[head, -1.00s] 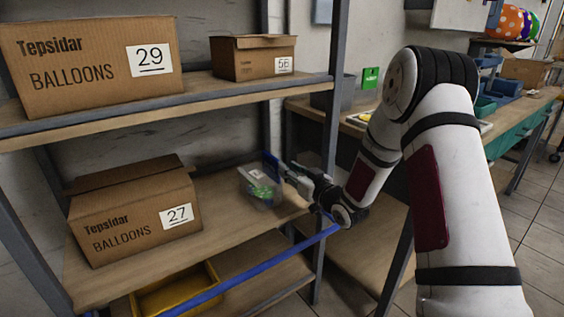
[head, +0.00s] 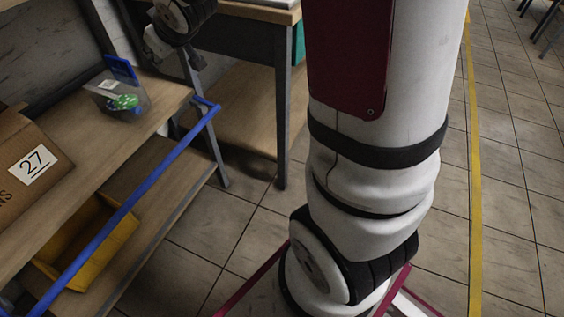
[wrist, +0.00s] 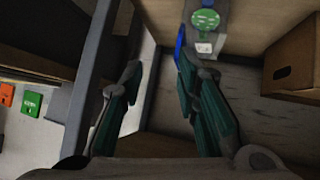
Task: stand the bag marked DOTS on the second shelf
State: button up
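The cardboard box 27 (head: 30,160) is on the same shelf, left of the bag. A blue bar (head: 130,200) runs along the shelf front. A yellow bin (head: 90,245) sits below. A workbench (head: 255,12) stands right of the rack. A rack post (wrist: 92,80) is close to my gripper's left.

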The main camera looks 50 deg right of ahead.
jog(key=s+a+r+g, duration=0.1)
jog(key=s+a+g, duration=0.1)
jog(key=s, duration=1.2)
jog(key=s+a+m+g, duration=0.1)
jog(key=s+g, duration=0.3)
jog(key=s, duration=1)
jog(key=s+a+r+m+g, duration=0.1)
jog(key=s+a+g, duration=0.3)
jog(key=s, duration=1)
jog(key=shift+s+r+y, duration=0.35)
jog(key=shift+y, duration=0.05)
notch_tip(320, 180, up, 28)
jog(key=t+p, duration=0.3)
jog(key=p, duration=2.2)
jog(key=shift+d+f+t+p, duration=0.25)
jog(key=shift+t+p, duration=0.15)
jog(key=shift+w, duration=0.15)
